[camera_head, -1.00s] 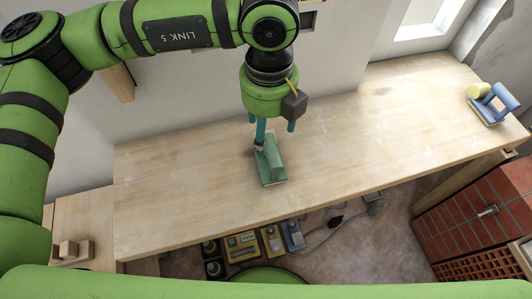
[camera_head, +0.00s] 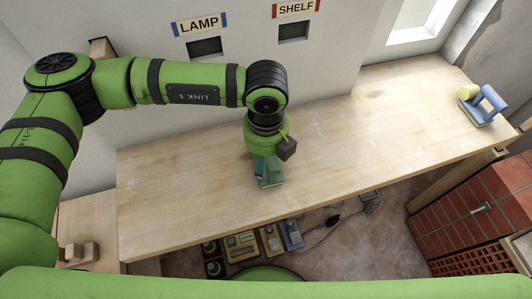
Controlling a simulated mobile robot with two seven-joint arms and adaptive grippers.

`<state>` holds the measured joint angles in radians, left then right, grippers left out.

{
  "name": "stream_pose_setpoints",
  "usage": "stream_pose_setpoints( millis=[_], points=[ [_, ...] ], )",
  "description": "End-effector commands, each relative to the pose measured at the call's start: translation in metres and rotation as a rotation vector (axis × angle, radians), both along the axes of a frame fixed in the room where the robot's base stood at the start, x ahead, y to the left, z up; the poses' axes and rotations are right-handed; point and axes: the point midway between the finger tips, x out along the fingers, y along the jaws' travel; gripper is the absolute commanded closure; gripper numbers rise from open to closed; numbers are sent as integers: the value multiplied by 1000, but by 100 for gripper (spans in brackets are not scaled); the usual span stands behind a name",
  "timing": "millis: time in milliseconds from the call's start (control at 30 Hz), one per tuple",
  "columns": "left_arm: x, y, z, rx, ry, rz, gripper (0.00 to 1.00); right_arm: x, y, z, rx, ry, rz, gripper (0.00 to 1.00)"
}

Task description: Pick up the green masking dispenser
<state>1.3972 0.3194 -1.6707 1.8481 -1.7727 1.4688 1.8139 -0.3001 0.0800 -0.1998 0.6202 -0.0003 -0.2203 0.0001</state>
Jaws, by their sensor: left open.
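The green masking dispenser (camera_head: 270,180) lies on the wooden workbench, near the middle of its length. My left gripper (camera_head: 266,159) has come down over it from above. Its fingers are mostly hidden behind the wrist, and the teal finger that shows is close to the dispenser's back part. The gripper is open; I cannot tell whether a finger touches the dispenser. The dispenser's far part is hidden by the gripper. My right gripper is not in view.
The workbench (camera_head: 180,205) is otherwise mostly clear. A blue dispenser with a yellow roll (camera_head: 484,105) stands at its right end. Signs LAMP (camera_head: 199,24) and SHELF (camera_head: 297,9) mark wall slots. A red brick-patterned cabinet (camera_head: 470,215) stands at right; several tools lie below the front edge.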

Motion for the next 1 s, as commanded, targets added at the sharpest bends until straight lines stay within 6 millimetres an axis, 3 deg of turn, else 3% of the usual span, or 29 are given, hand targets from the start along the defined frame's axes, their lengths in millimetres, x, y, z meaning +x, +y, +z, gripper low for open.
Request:
stream_pose_setpoints(
  millis=[33,200,667,933,1000],
  points=[
    [0,0,0,0,0,0,29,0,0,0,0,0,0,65],
    [0,0,0,0,0,0,96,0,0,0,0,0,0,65],
    [1,0,4,0,-2,1,97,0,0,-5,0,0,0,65],
    [1,-1,39,-3,-8,-1,97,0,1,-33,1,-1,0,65],
    [-3,-20,46,-4,-6,-7,97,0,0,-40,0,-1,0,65]
  ],
)
